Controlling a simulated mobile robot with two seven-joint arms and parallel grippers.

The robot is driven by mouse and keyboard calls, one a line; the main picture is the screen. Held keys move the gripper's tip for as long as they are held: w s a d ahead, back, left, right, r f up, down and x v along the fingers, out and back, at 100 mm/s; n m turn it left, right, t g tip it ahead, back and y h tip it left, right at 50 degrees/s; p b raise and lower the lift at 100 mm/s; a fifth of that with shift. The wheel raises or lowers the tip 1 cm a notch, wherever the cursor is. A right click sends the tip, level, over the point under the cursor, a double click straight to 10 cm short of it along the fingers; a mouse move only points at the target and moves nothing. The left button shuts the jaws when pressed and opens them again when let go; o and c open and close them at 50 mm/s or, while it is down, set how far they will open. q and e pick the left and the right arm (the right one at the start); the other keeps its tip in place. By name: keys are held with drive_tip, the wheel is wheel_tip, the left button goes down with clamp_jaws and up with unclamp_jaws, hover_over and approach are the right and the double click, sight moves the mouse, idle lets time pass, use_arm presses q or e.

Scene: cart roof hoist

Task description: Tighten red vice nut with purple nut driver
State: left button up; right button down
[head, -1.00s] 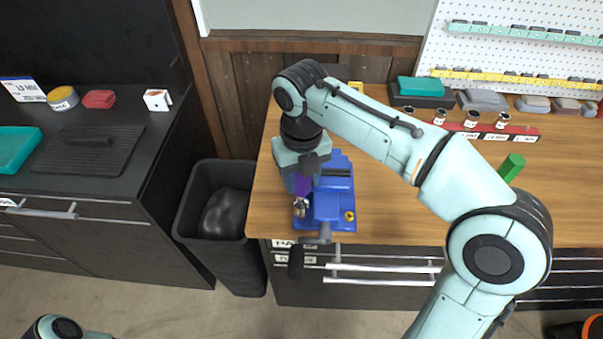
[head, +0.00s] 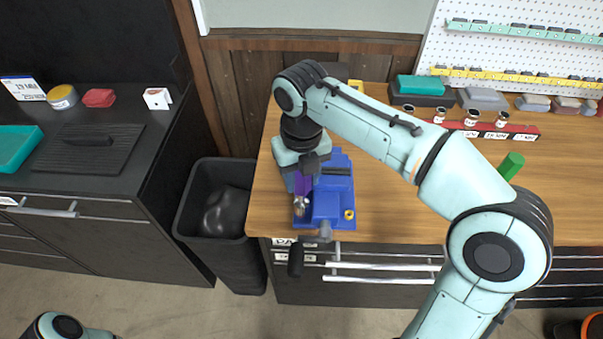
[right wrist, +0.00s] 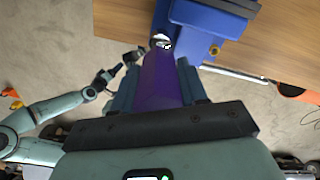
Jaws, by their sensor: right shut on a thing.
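My right gripper (head: 302,172) is shut on the purple nut driver (head: 303,187) at the left side of the blue vice (head: 331,204). In the right wrist view the purple driver (right wrist: 162,82) runs from between the fingers toward the vice (right wrist: 208,17), with its silver end (right wrist: 161,41) beside the vice body. I see no red nut; it may be hidden at the driver's tip. A brass-coloured nut (head: 349,214) shows on the vice's right side.
The vice sits at the left front corner of the wooden bench (head: 400,215). A black bin (head: 180,215) stands on the floor left of it. The bench middle lies under my right arm.

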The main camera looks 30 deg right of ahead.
drive_tip(key=shift+f+b, duration=0.45)
drive_tip(key=shift+f, duration=0.5)
drive_tip(key=m, duration=1)
drive_tip(key=shift+a, duration=0.1)
drive_tip(key=m, duration=0.5)
drive_tip(key=shift+w, duration=0.1)
drive_tip(key=m, duration=0.5)
drive_tip(key=shift+m, duration=0.4)
drive_tip(key=shift+r+p, duration=1.4)
drive_tip(key=shift+r, duration=0.5)
use_arm(q)
drive_tip(key=w+r+p, duration=0.1)
drive_tip(key=w+r, duration=0.3)
drive_tip(key=shift+r+p, duration=0.35)
use_arm(e)
drive_tip(key=shift+w+r, duration=0.1)
drive_tip(key=shift+r, duration=1.2)
use_arm(q)
drive_tip(key=shift+s, duration=0.1)
